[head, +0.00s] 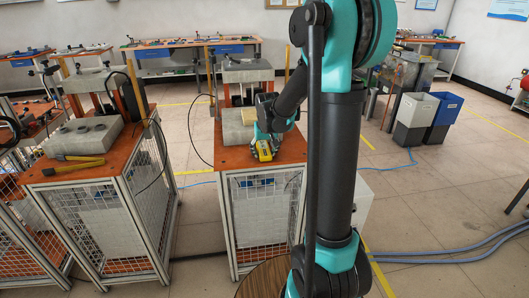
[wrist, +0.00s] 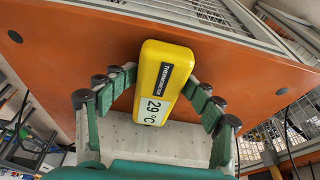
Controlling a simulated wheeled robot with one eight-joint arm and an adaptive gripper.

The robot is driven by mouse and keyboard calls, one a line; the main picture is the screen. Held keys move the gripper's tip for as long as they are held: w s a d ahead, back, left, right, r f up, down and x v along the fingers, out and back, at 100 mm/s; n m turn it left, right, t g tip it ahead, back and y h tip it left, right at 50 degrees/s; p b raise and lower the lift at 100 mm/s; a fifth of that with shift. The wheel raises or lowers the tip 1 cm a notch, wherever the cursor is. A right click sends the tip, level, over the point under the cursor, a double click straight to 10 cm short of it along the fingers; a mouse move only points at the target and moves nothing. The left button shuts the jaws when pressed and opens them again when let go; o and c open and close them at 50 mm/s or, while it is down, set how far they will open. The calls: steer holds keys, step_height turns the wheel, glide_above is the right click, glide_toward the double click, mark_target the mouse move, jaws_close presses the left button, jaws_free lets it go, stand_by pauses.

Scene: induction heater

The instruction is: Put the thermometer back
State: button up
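The yellow thermometer (wrist: 163,80), with a black label and a display reading 29 °C, is between my gripper's fingers (wrist: 163,80) in the wrist view. The fingertips meet its two long sides, so the gripper looks shut on it. In the head view my gripper (head: 264,143) is at the orange tabletop of the middle bench, with the thermometer (head: 264,151) in front of it. I cannot tell whether the thermometer touches the tabletop (wrist: 80,50) or is just above it.
A grey block (head: 236,126) stands behind my gripper on the middle bench. The left bench (head: 110,172) holds a grey block and a yellow-and-black tool (head: 78,165). Grey (head: 412,118) and blue (head: 443,116) bins stand at the right. Blue hoses (head: 450,253) lie on the floor.

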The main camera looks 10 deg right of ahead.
steer(key=shift+r, duration=0.15)
steer(key=shift+r, duration=0.25)
steer(key=v, duration=1.2)
steer(key=s+d+f, duration=0.2)
steer(key=s+f, duration=0.6)
steer(key=s, duration=0.4)
steer(key=s+d+f, duration=0.2)
steer(key=s+f, duration=0.6)
steer(key=s, duration=0.4)
steer(key=shift+f+t, duration=0.3)
steer(key=shift+t, duration=0.1)
